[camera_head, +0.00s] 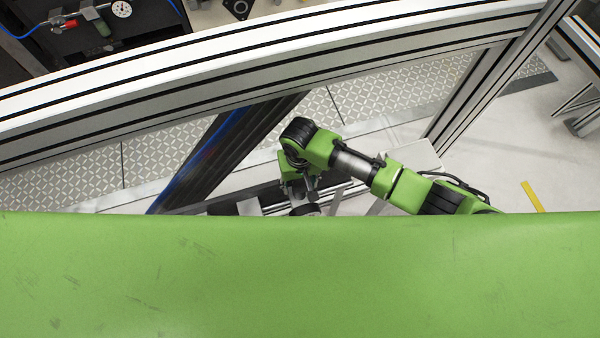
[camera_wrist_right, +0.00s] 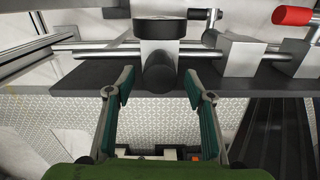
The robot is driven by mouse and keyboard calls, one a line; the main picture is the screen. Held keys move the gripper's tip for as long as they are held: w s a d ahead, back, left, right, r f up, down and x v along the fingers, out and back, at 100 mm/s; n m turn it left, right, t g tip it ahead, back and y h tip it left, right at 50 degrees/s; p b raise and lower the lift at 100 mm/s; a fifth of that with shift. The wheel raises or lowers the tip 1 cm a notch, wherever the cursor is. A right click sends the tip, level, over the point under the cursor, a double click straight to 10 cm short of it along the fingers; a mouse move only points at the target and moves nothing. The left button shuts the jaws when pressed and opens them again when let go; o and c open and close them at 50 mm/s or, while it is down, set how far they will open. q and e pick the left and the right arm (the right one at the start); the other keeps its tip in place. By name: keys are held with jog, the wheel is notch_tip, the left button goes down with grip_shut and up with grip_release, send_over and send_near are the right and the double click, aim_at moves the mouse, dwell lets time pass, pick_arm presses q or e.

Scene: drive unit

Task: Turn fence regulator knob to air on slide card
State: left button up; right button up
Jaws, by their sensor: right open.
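In the right wrist view, a dark round regulator knob (camera_wrist_right: 160,73) sits on a light metal block with a round gauge (camera_wrist_right: 160,14) at the top edge. My right gripper (camera_wrist_right: 158,84) is open, with one finger on each side of the knob. The knob lies between and slightly beyond the fingertips, and I see gaps on both sides. In the head view my right gripper (camera_head: 308,192) points down behind the frame, low and partly hidden by the green surface. The slide card is not clearly identifiable. My left gripper is not in view.
In the wrist view, metal rods and a grey block (camera_wrist_right: 240,55) flank the regulator, and a red handle (camera_wrist_right: 292,15) is at the top right. In the head view, an aluminium beam (camera_head: 250,60) crosses above my arm. Another gauge (camera_head: 122,8) with red and green fittings is top left.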

aim_at(300, 185)
notch_tip(300, 185, up, 10)
dwell(0.3)
dwell(0.4)
